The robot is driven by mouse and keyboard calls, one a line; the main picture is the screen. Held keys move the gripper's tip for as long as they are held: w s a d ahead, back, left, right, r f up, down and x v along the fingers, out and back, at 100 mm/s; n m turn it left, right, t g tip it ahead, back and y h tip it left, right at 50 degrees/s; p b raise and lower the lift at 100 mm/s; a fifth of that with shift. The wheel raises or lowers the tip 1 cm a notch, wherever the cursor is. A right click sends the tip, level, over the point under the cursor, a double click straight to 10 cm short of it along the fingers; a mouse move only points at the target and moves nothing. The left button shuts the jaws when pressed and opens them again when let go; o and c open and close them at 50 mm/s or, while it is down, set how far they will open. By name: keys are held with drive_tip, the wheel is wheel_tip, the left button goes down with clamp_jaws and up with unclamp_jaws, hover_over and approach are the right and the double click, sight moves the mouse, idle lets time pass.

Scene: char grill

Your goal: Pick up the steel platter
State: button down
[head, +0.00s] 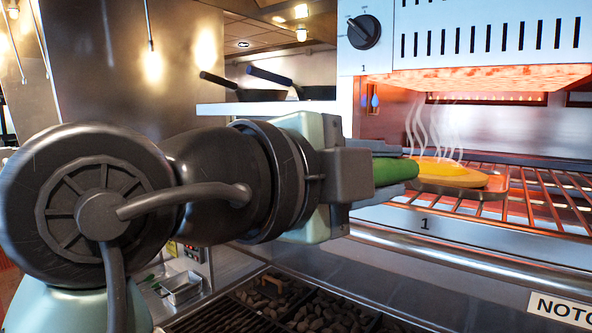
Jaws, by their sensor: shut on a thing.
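The steel platter (500,185) lies on the wire rack of the overhead grill, lit orange by the heat. A round yellow food item (445,170) sits on it, with white steam rising. My gripper (382,172) comes in from the left and is shut on a green handle-like part (397,172) at the platter's left end. The join between this green part and the platter is partly hidden by the fingers. The platter looks about level and close to the rack; I cannot tell if it touches.
The grill's glowing hood (470,78) hangs above the platter, with a control knob (364,32) at its upper left. The wire rack (560,190) is bare to the right. A steel rail (470,262) runs in front. Dark pans (262,93) stand on a shelf behind. Coals (325,312) lie below.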

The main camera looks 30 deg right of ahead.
drive_tip(key=shift+r, duration=0.25)
